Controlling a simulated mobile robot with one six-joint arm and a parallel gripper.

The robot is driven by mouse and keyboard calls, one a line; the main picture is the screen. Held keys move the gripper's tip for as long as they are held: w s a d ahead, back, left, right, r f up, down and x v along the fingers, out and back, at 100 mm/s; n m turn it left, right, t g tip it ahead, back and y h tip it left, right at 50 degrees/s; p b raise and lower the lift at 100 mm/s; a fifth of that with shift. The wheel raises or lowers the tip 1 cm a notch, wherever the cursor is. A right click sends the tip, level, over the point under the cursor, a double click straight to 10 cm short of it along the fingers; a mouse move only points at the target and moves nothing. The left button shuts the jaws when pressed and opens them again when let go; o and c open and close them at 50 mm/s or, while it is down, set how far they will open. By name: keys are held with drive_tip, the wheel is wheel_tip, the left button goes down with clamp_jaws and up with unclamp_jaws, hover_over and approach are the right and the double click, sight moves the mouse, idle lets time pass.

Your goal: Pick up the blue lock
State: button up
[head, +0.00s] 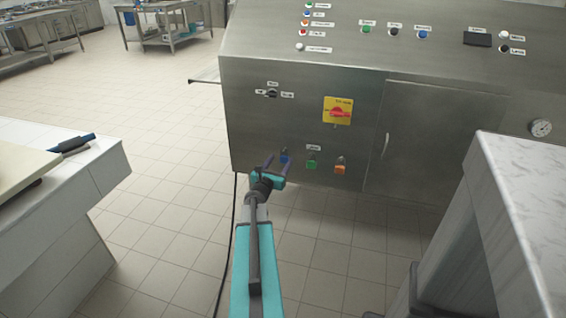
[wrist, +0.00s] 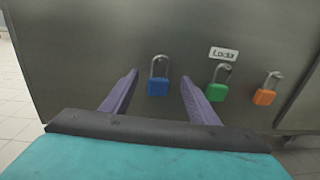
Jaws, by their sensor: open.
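The blue lock (wrist: 158,86) hangs by its silver shackle on the steel cabinet front, the leftmost of three padlocks. In the head view the blue lock (head: 285,156) shows between my gripper's fingers, partly hidden by them. My gripper (head: 278,160) is open and empty, reaching toward the panel. In the wrist view my gripper's two purple fingers (wrist: 158,80) stand to the left and right of the blue lock. I cannot tell how much depth lies between the fingertips and the lock.
A label (wrist: 224,54) is above the green lock. A yellow-and-red switch (head: 338,111) sits higher on the cabinet. A marble-topped counter (head: 530,200) stands at right.

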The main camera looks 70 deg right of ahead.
drive_tip(key=shift+d, duration=1.3)
drive_tip(key=c, duration=1.3)
drive_tip(key=shift+r, duration=0.15)
drive_tip(key=shift+a+r, duration=0.2)
drive_tip(key=shift+r, duration=0.5)
drive_tip(key=a+p, duration=0.8)
drive_tip(key=a, duration=0.9)
drive_tip(key=shift+a, duration=0.3)
